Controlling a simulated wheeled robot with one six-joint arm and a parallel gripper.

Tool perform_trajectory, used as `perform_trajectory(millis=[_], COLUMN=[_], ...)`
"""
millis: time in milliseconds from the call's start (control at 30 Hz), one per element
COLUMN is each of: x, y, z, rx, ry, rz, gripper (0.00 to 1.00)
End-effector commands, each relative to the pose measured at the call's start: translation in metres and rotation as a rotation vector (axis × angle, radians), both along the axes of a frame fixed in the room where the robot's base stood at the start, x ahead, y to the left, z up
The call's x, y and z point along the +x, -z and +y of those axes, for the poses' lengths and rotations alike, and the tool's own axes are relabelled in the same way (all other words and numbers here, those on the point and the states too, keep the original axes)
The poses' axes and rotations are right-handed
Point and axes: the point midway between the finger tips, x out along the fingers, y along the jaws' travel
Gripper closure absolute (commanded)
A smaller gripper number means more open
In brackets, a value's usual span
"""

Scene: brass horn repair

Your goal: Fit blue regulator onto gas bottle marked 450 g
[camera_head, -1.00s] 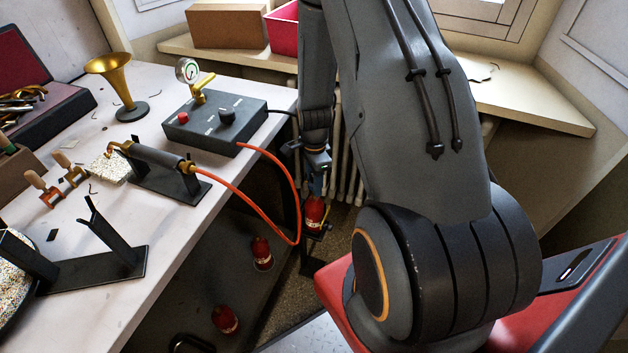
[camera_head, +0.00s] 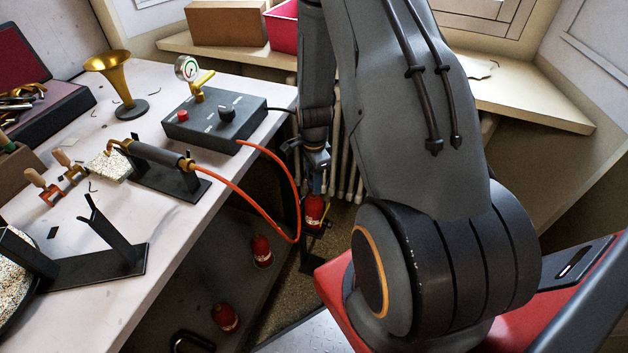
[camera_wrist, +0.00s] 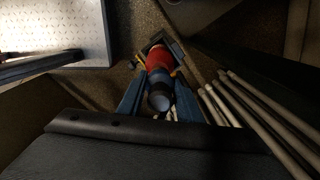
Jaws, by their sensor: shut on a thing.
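A red gas bottle (camera_head: 314,211) stands upright in a dark stand below the bench's right end. It also shows in the wrist view (camera_wrist: 158,58), where no mark on it can be read. My gripper (camera_head: 317,186) is right above this bottle, pointing down. In the wrist view, my gripper (camera_wrist: 160,98) is shut on the blue regulator (camera_wrist: 160,96), a blue and dark round part in line with the bottle's top. I cannot tell whether it is seated on the bottle. My forearm and wrist hide part of it in the head view.
Two more red bottles, one nearer the stand (camera_head: 262,251) and one nearer the front (camera_head: 225,318), stand under the bench. An orange hose (camera_head: 245,203) loops down from the bench close by my gripper. Pale radiator pipes (camera_wrist: 262,115) are close on the right.

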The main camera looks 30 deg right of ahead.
Motion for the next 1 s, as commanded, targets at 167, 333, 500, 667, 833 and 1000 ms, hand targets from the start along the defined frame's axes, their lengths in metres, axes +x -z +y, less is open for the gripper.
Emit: perform_trajectory(millis=[167,333,500,667,833,1000], x=[-0.0002,0.0000,-0.0001,-0.0002,-0.0001,-0.0001], y=[-0.0004,-0.0001,0.0000,0.0011,0.0048,0.0087], z=[-0.0001,-0.0001,-0.0001,-0.0001,-0.0001,-0.0001], rx=[0.000,0.000,0.000,0.000,0.000,0.000], ry=[0.000,0.000,0.000,0.000,0.000,0.000], rz=[0.000,0.000,0.000,0.000,0.000,0.000], gripper=[0.86,0.86,0.86,0.86,0.86,0.86])
